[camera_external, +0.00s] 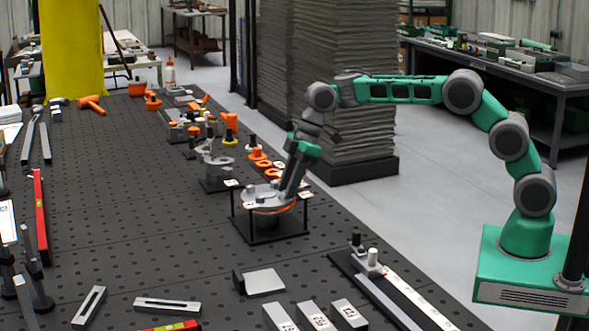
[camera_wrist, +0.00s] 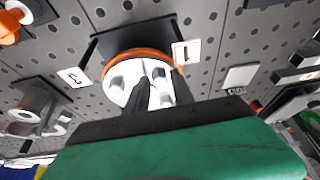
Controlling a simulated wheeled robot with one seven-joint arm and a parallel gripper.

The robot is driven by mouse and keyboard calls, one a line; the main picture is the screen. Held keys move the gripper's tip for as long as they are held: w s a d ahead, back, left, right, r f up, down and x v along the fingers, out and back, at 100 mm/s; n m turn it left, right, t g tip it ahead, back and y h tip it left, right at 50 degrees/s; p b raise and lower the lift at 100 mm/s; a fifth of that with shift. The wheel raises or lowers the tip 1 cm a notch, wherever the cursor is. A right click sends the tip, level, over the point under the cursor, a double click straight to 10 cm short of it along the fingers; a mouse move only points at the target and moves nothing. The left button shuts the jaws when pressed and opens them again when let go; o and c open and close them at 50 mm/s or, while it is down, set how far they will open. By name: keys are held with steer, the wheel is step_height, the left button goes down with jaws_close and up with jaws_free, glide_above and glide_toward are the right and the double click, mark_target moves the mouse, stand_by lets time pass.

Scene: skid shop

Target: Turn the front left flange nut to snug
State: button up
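A round grey flange (camera_external: 262,196) with an orange ring under its edge sits on a black frame stand (camera_external: 270,238) on the perforated table. In the wrist view the flange (camera_wrist: 118,90) is pale, with raised grey nuts or studs on its face and the orange ring (camera_wrist: 135,53) around it. My gripper (camera_external: 283,192) reaches down at a tilt onto the right part of the flange. Its dark fingers (camera_wrist: 153,97) are close together over the flange face and hide part of it. Whether they touch or hold a nut is unclear. I cannot tell which nut is the front left one.
Small white label cards (camera_wrist: 73,77) stand around the flange. A grey fixture (camera_external: 216,172) and orange parts (camera_external: 262,160) lie behind it. Grey blocks (camera_external: 262,282) and a long rail (camera_external: 380,285) are nearer the camera. The table's middle left is clear.

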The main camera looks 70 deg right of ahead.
steer(key=v, duration=0.7)
steer(key=shift+r, duration=0.35)
steer(key=shift+s+d, duration=0.1)
steer(key=shift+d, duration=0.05)
steer(key=s+r+m+h, duration=0.1)
steer(key=s+m, duration=0.1)
steer(key=s, duration=0.6)
steer(key=s+r+m, duration=0.2)
steer(key=s+m, duration=0.1)
steer(key=s, duration=0.5)
steer(key=s+d+f+m+h, duration=0.1)
steer(key=s+d+f+m, duration=0.1)
steer(key=s, duration=0.6)
steer(key=s+d+f+m+h, duration=0.1)
steer(key=s+d+f+m, duration=0.1)
steer(key=s+d+f, duration=0.2)
steer(key=s+f, duration=0.3)
steer(key=s, duration=0.2)
steer(key=shift+t, duration=0.4)
